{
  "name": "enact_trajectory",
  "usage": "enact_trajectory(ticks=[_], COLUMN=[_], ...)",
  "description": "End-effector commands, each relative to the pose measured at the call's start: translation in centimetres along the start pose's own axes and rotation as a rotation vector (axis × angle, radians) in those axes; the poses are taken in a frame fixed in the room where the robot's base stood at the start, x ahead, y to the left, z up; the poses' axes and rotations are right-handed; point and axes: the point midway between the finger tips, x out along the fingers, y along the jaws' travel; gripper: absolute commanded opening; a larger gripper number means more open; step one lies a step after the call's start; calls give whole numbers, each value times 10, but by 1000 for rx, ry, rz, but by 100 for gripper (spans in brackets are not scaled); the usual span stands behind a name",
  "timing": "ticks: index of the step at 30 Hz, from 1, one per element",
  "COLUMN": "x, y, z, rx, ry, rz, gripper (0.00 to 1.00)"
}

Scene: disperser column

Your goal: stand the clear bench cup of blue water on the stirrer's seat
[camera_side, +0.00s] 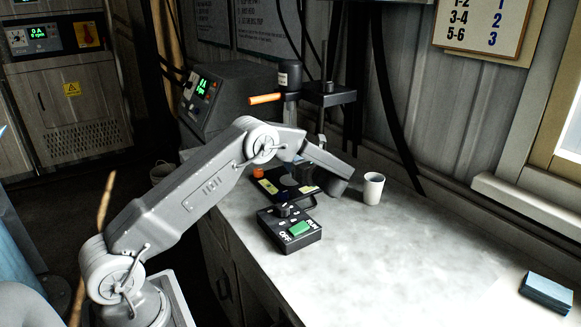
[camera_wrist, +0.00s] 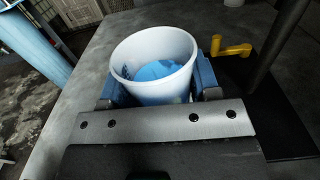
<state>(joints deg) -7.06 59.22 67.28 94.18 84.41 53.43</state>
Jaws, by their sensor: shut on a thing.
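My gripper (camera_wrist: 152,90) is shut on a pale, see-through-looking cup (camera_wrist: 125,88) with blue water low inside. The cup is upright in the wrist view, a finger on either side. In the side view the jaws and held cup are not clearly visible around my wrist. The stirrer's dark base (camera_side: 268,187) lies under my forearm in the side view, its seat partly covered. A dark plate (camera_wrist: 292,125) is to the right of the held cup in the wrist view. I cannot tell how high the cup is above the surface.
A white cup (camera_side: 373,188) stands upright on the bench to the right of my wrist; I cannot tell its contents. A black control box (camera_side: 290,230) with a green button sits in front of the stirrer. A yellow handle (camera_wrist: 232,48) is beyond the held cup. The bench's right is mostly clear.

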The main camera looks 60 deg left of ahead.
Motion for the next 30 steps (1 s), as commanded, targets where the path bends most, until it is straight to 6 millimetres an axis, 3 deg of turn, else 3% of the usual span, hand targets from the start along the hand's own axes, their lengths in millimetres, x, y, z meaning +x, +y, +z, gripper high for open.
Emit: enact_trajectory(ticks=[3, 7, 11, 18, 29, 30], x=[24, 37, 39, 39, 38, 38], y=[0, 0, 0, 0, 0, 0], z=[0, 1, -5, -34, -38, -38], rx=[-1, 0, 1, 1, 0, 0], ry=[0, -1, -1, -1, -1, 0], rz=[2, 0, -2, -1, -1, -1], gripper=[27, 27, 27, 27, 27, 58])
